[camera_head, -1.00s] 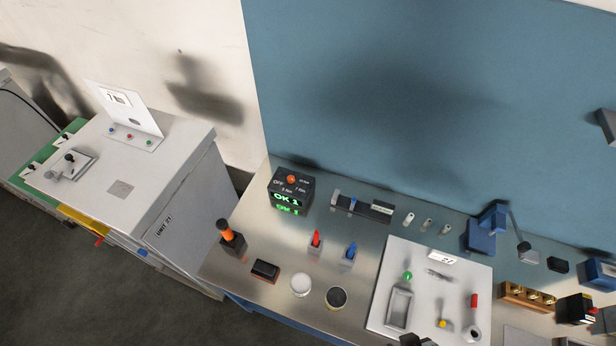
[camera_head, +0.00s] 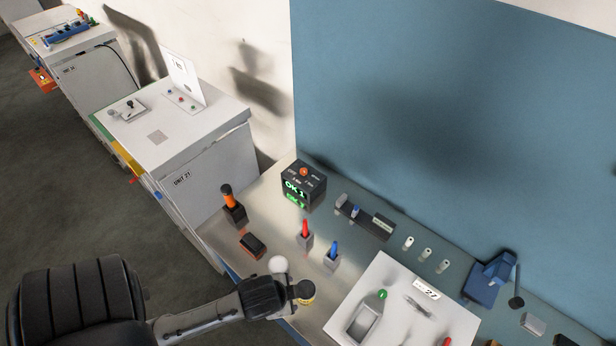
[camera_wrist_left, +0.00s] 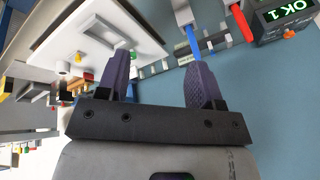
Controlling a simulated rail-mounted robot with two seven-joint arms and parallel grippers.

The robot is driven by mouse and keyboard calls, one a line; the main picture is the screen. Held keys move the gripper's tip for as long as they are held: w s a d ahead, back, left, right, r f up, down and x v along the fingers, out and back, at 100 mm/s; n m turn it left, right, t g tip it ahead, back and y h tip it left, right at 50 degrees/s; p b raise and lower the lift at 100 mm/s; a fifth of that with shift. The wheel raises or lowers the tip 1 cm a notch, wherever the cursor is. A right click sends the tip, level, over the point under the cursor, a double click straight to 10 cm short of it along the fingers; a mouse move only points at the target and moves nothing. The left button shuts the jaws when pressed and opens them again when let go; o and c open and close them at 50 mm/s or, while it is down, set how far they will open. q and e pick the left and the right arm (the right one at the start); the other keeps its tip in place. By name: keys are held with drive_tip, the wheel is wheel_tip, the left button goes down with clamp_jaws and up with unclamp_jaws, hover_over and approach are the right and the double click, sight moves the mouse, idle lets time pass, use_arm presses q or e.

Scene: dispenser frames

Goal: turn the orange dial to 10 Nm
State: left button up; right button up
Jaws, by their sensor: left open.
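The orange dial (camera_head: 303,171) sits on top of a black box (camera_head: 301,188) at the back left of the bench, against the blue panel. Its top has printed marks too small to read, and green lettering reading OK 1 glows on its front. In the left wrist view the box (camera_wrist_left: 268,22) is at the upper right with the orange dial (camera_wrist_left: 290,34) on its edge. My left gripper (camera_head: 303,291) is over the bench's front edge, well short of the box. In the left wrist view its fingers (camera_wrist_left: 160,75) are apart and empty. My right gripper is out of view.
Red (camera_head: 305,229) and blue (camera_head: 333,250) handled tools stand in holders between gripper and box. An orange-handled tool (camera_head: 229,196) stands left, near a small black-and-red block (camera_head: 252,244). A white tray (camera_head: 397,280) lies right.

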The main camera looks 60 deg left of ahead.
use_arm(q)
drive_tip(key=w+a+f+m+t+y+b, duration=0.25)
drive_tip(key=w+a+f+m+b, duration=0.35)
drive_tip(key=w+a+f, duration=0.3)
drive_tip(key=m+t+y+b, duration=0.45)
drive_tip(key=m+b, duration=0.25)
drive_tip(key=m, duration=1.2)
approach(304, 171)
drive_tip(key=shift+h, duration=0.5)
drive_tip(key=x, duration=0.3)
drive_tip(key=b+x, duration=0.1)
drive_tip(key=x, duration=0.2)
drive_tip(key=shift+w+a, duration=0.2)
drive_tip(key=shift+a, duration=0.4)
drive_tip(key=shift+b+x, duration=0.7)
drive_tip(key=shift+x, duration=0.5)
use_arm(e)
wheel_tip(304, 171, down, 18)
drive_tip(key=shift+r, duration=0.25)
